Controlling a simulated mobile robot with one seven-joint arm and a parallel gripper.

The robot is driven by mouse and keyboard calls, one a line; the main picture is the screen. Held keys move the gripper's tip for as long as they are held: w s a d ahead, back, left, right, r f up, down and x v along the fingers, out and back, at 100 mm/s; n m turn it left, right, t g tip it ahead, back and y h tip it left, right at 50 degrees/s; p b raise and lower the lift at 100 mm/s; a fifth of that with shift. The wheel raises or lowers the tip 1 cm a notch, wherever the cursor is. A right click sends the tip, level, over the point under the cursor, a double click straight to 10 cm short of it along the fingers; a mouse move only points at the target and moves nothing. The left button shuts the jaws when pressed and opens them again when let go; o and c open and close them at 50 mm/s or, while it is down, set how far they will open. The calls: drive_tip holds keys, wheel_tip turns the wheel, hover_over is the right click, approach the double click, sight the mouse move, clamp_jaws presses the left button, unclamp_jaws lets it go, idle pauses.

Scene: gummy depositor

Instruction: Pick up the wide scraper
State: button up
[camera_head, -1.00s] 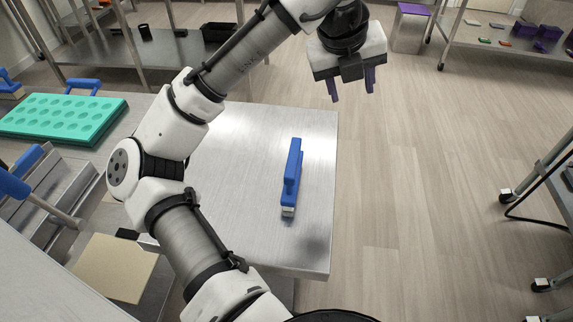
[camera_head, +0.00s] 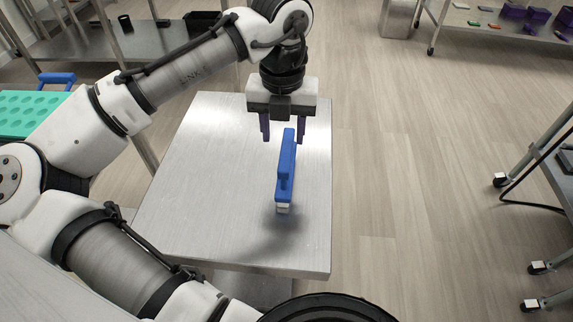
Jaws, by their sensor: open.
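The wide scraper (camera_head: 286,166) has a blue handle and a small pale end at the near side. It lies on the bare steel table (camera_head: 205,190), close to the table's right edge, its long side running away from me. My gripper (camera_head: 282,136) points down over the far end of the scraper. Its two dark purple fingers are apart, with nothing between them. From this view I cannot tell how high the fingers are above the scraper.
A teal mould tray (camera_head: 28,113) with round hollows is at the left, partly behind my arm. A blue handle (camera_head: 57,79) stands behind it. Steel shelving is at the back left, a shelf with purple boxes (camera_head: 514,11) at the back right. Open floor lies right of the table.

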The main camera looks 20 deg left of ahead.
sight(287, 148)
drive_tip(key=f, duration=0.5)
drive_tip(key=shift+d, duration=0.4)
drive_tip(key=shift+c, duration=0.5)
clamp_jaws()
